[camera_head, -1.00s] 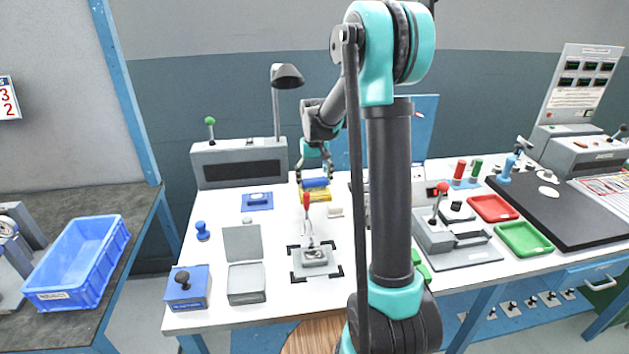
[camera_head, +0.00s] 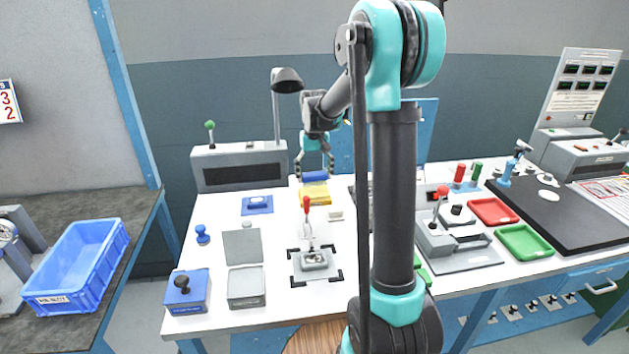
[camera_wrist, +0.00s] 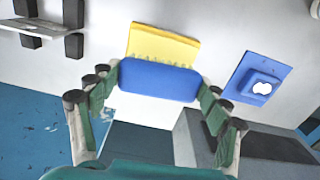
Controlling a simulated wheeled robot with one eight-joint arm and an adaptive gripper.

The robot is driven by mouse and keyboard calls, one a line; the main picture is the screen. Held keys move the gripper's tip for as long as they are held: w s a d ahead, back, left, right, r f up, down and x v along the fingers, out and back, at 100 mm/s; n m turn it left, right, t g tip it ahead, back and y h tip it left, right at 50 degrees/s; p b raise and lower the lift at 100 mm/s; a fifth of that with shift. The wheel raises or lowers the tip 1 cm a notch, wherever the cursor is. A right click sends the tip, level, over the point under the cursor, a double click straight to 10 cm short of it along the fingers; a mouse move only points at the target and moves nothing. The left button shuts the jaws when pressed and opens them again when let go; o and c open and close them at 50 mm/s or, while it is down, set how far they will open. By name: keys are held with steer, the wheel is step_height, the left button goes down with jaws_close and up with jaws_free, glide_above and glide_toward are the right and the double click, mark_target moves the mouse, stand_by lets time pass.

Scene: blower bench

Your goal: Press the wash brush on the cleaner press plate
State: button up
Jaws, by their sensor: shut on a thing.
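My gripper (camera_head: 314,174) is shut on a blue block, which I take as the wash brush (camera_head: 314,177). In the wrist view the brush (camera_wrist: 158,80) spans the gap between the fingers (camera_wrist: 158,92).
A blue pad with a white oval (camera_head: 257,204) lies left of the plate. A red-handled toggle clamp (camera_head: 308,230) stands in front. A grey box with a green-knobbed lever (camera_head: 240,166) stands behind left. A small pale block (camera_head: 335,215) lies front right.

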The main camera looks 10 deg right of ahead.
mark_target(314, 174)
steer(key=shift+w+d+r, duration=0.1)
steer(key=shift+w+r, duration=0.05)
steer(key=shift+r, duration=1.5)
steer(key=shift+s, duration=0.2)
